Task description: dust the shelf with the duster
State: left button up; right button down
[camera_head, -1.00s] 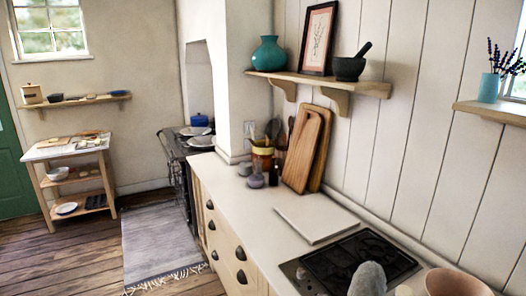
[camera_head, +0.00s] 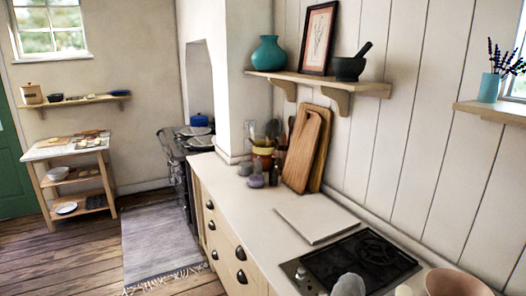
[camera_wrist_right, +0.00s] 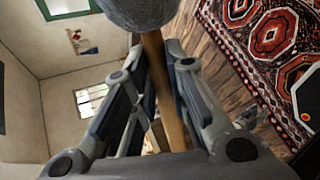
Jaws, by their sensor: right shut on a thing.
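A wooden wall shelf (camera_head: 318,83) runs above the counter in the head view. It holds a teal vase (camera_head: 269,53), a framed picture (camera_head: 318,38) and a dark mortar with pestle (camera_head: 350,67). The duster's grey fuzzy head (camera_head: 349,286) shows at the bottom of the head view, in front of the hob and below the shelf, apart from it. In the right wrist view, my right gripper (camera_wrist_right: 153,62) is shut on the duster's wooden handle (camera_wrist_right: 163,90), with the grey duster head (camera_wrist_right: 147,10) beyond the fingertips. My left gripper is not in view.
The counter holds a black hob (camera_head: 360,262), a pale board (camera_head: 316,219), leaning cutting boards (camera_head: 300,150), a utensil pot (camera_head: 263,156) and a pinkish bowl (camera_head: 455,283). A small shelf with a lavender vase (camera_head: 489,88) is at right. Another shelf (camera_head: 75,101) is far left.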

jog(key=w+a, duration=0.3)
jog(key=a, duration=0.3)
notch_tip(320, 180, down, 13)
jog(key=b, duration=1.4)
jog(key=shift+s+f, duration=0.15)
jog(key=shift+s, duration=0.2)
